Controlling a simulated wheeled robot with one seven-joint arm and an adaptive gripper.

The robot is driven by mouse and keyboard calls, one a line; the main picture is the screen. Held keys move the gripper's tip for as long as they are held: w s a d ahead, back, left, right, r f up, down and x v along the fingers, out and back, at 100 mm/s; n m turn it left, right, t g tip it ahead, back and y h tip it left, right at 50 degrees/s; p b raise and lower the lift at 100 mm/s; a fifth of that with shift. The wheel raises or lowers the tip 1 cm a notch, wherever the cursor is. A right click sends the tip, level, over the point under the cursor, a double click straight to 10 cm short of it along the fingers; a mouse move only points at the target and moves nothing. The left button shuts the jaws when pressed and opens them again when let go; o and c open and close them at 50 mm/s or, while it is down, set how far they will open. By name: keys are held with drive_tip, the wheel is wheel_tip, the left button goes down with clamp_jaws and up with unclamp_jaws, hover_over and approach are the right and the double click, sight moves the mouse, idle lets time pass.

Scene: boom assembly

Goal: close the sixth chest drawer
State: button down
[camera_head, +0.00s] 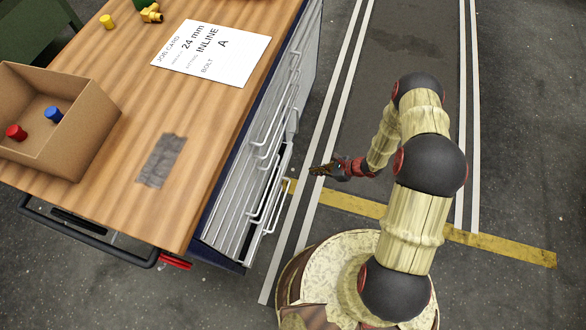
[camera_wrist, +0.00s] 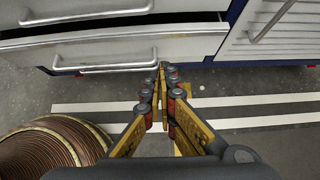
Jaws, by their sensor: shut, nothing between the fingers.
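The chest (camera_head: 227,180) is a blue-framed workbench with a wooden top and grey drawers with bar handles. In the wrist view one low drawer (camera_wrist: 190,47) stands out a little, with a dark gap above its front. Its bar handle (camera_wrist: 105,67) is at left. In the head view a dark gap (camera_head: 286,160) shows between the drawer fronts. I cannot tell the drawers' numbers. My gripper (camera_head: 313,170) is shut and empty, to the right of the drawer fronts. In the wrist view its fingertips (camera_wrist: 163,66) appear just below the drawer front, right of the handle; contact is unclear.
On the top lie a job card (camera_head: 212,52), a grey patch (camera_head: 161,160) and a cardboard box (camera_head: 88,140) holding red and blue pieces. A black side rail (camera_head: 90,233) is at lower left. The floor (camera_head: 330,125) beside the drawers is clear.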

drive_tip(key=b, duration=0.4)
approach(283, 172)
wheel_tip(283, 172, down, 2)
drive_tip(key=shift+w+a+b, duration=0.2)
drive_tip(key=shift+a, duration=0.65)
drive_tip(key=shift+w+a+b, duration=0.15)
drive_tip(key=shift+a, duration=0.65)
